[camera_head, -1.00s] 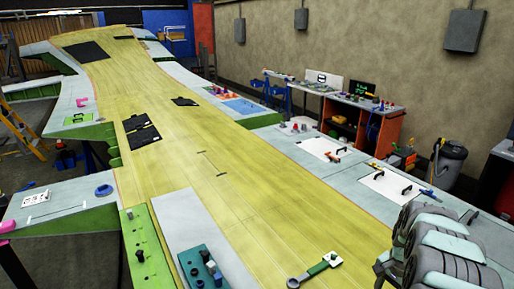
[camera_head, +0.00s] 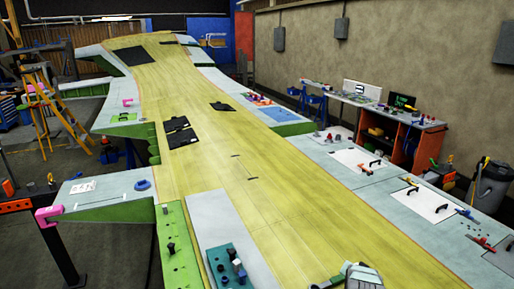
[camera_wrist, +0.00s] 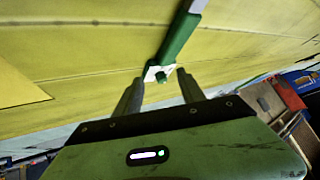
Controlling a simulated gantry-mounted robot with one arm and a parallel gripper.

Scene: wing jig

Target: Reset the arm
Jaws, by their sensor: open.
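In the wrist view my gripper (camera_wrist: 159,80) is open, its two dark fingers apart and pointing at the yellow wing surface (camera_wrist: 90,60). A green-handled tool (camera_wrist: 178,40) with a pale end lies on that surface, its near end by my fingertips. I cannot tell whether that end is between the fingers or beyond them. The long yellow wing skin (camera_head: 265,215) runs away from me.
A green plate (camera_head: 178,250) with knobs and a teal block (camera_head: 232,268) lie at the near left of the wing. White panels with handles (camera_head: 428,205) line the right side. A workbench (camera_head: 395,125) and a grey bin (camera_head: 490,185) stand by the wall. The middle wing is largely clear.

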